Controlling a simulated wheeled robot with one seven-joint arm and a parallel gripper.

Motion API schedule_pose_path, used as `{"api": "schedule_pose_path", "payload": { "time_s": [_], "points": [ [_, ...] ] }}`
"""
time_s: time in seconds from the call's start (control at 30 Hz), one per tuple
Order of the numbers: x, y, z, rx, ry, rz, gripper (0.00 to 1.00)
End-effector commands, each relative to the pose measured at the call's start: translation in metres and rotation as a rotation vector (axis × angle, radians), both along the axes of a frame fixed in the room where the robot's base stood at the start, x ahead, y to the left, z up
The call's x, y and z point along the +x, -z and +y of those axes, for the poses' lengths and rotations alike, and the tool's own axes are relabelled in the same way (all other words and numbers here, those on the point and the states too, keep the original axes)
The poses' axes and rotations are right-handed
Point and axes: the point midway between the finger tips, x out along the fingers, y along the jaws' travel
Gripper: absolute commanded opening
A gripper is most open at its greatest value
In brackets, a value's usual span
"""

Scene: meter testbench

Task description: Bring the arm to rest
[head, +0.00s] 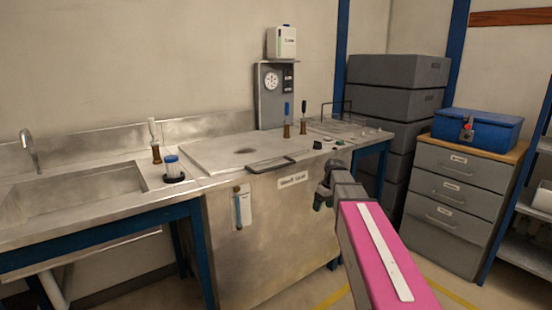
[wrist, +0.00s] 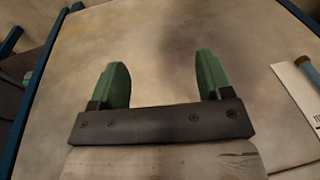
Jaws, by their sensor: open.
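My gripper (wrist: 162,82) shows in the wrist view with its two green fingers spread apart and nothing between them. In the head view my gripper (head: 322,200) hangs at the end of my pink and grey arm, in front of the right part of the steel bench's front panel (head: 270,235). It points away from me and downward. The wrist view shows the plain panel beyond the fingers. I cannot tell the exact gap between fingertips and panel.
A sink (head: 75,195) is at the left. A gauge panel (head: 275,95) stands behind the bench lid (head: 235,150). Grey crates (head: 395,102) and a drawer cabinet (head: 455,205) carrying a blue toolbox (head: 478,130) stand at right. Floor is free beside the cabinet.

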Motion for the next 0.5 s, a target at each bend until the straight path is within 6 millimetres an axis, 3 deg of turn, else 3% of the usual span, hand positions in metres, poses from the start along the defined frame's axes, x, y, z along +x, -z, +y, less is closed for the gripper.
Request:
{"api": "schedule_pose_path", "payload": {
  "time_s": [0.03, 0.3, 0.5],
  "points": [
    [-0.02, 0.015, 0.002, -0.012, 0.04, 0.013, 0.72],
    [-0.092, 0.081, 0.008, -0.077, 0.275, 0.06, 0.72],
    [-0.149, 0.12, 0.01, -0.125, 0.44, 0.079, 0.72]
  ]
}}
